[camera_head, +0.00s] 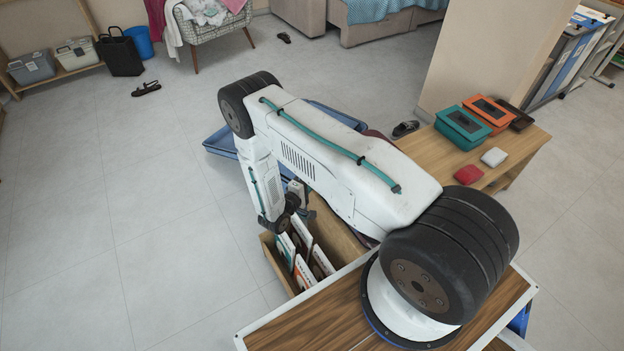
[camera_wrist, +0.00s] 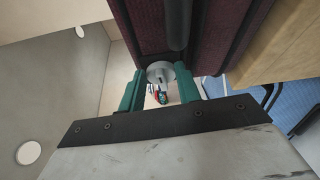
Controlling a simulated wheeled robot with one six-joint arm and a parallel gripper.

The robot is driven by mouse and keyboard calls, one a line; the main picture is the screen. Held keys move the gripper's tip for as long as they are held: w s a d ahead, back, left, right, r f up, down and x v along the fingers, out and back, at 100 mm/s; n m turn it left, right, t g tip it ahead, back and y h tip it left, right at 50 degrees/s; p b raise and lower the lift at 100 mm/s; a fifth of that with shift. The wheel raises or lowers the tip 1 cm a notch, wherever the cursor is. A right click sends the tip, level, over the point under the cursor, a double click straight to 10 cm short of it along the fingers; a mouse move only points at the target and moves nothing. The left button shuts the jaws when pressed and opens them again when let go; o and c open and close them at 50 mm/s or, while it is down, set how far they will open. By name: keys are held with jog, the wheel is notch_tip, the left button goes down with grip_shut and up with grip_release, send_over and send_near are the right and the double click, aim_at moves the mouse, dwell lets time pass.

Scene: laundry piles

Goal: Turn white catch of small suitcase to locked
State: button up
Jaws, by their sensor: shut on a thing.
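The small suitcase (camera_wrist: 146,28) is dark maroon with a ribbed cloth face. It fills the top of the wrist view, with a dark bar, perhaps its handle, in front. The white catch (camera_wrist: 160,72), a pale round knob, sits at the suitcase's lower edge. My gripper (camera_wrist: 160,86) has its teal fingers on either side of the catch and is shut on it. Which way the catch is turned, I cannot tell. In the head view my arm hides nearly all of the suitcase; a maroon edge (camera_head: 376,134) shows behind it.
A wooden box of upright folders (camera_head: 300,255) stands below my arm. A blue tray (camera_head: 220,143) lies behind the arm. A wooden table (camera_head: 510,145) at right holds teal and orange boxes (camera_head: 487,114) and small red and white items.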

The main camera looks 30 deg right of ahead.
jog(key=shift+f+m, duration=0.1)
jog(key=shift+m, duration=0.5)
jog(key=o, duration=1)
jog(key=shift+c, duration=0.2)
jog(key=v, duration=0.7)
jog(key=shift+s+a, duration=0.2)
jog(key=shift+a, duration=0.15)
jog(key=shift+f+n, duration=0.15)
jog(key=shift+n, duration=0.15)
